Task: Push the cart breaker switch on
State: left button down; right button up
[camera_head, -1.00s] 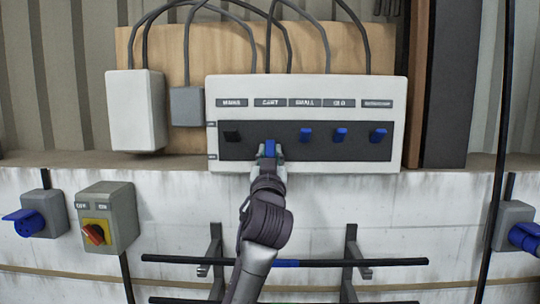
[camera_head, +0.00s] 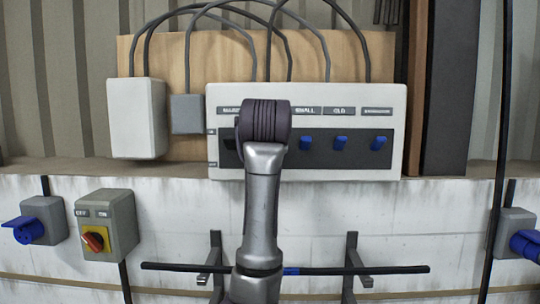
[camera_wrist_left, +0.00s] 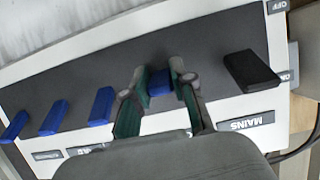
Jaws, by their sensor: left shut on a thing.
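The grey-white breaker panel (camera_head: 395,155) has a dark strip with a row of switches. In the head view, my left arm covers the cart switch and the gripper. In the left wrist view, my left gripper (camera_wrist_left: 157,76) is shut on the blue cart breaker switch (camera_wrist_left: 159,87), with one finger on each side. The black mains switch (camera_wrist_left: 250,70) is beside it on the right in that view. The gripper partly hides the cart switch, so I cannot tell clearly whether it is up or down.
Several blue switches stand in the same row, the nearest being the small switch (camera_head: 305,143). A white box (camera_head: 137,118) and a grey box (camera_head: 186,114) are left of the panel. A red-yellow rotary switch (camera_head: 94,239) and a black rail (camera_head: 370,269) are lower down.

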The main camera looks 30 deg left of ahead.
pick_arm(q)
jog(key=g, duration=0.1)
jog(key=r+g+h, duration=0.1)
jog(key=g, duration=0.1)
jog(key=r+g+h, duration=0.1)
jog(key=shift+w+a+g, duration=0.15)
jog(key=shift+w+g, duration=0.15)
dwell(0.4)
jog(key=c, duration=1)
grip_release()
jog(key=shift+o, duration=0.2)
jog(key=v, duration=1.2)
jog(key=shift+a, duration=0.2)
jog(key=shift+w+r, duration=0.1)
jog(key=shift+w, duration=0.05)
